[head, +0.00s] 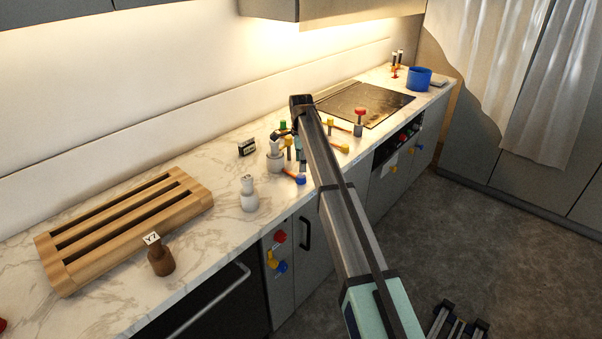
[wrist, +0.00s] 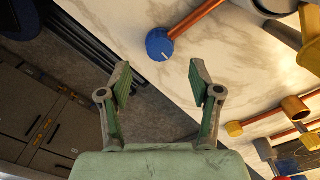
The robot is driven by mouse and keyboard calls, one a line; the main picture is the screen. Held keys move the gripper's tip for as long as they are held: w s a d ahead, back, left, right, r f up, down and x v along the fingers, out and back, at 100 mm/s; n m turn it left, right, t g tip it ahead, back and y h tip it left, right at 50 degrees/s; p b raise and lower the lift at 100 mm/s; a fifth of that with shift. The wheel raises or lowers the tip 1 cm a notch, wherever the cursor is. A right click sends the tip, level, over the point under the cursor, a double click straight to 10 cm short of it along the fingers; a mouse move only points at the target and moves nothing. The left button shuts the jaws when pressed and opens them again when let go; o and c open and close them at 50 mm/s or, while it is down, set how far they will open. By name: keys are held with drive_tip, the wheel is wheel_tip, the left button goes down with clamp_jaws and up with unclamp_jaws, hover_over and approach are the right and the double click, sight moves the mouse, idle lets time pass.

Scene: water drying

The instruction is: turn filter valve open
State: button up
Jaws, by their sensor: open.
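A blue round knob (wrist: 160,44) with a pale mark on its face sits at the end of a copper pipe (wrist: 197,17) over the marble counter in the wrist view. In the head view a blue knob (head: 300,179) shows near the counter's front edge, beside my arm. My gripper (wrist: 158,82) is open and empty in the wrist view. Its fingertips are apart from the blue knob, which appears just beyond the gap between them. In the head view my arm hides part of the pipework. I cannot tell which knob is the filter valve.
Yellow fittings (wrist: 234,128) and copper pipes lie at the right of the wrist view. A white bottle-shaped object (head: 249,196), a brown one labelled Y7 (head: 160,258) and a wooden rack (head: 130,225) stand left on the counter. A red-topped valve (head: 360,113) stands near the cooktop (head: 375,102).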

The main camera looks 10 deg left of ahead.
sight(301, 176)
drive_tip(key=shift+f+p, duration=0.7)
drive_tip(key=shift+f, duration=2.4)
drive_tip(key=c, duration=1.2)
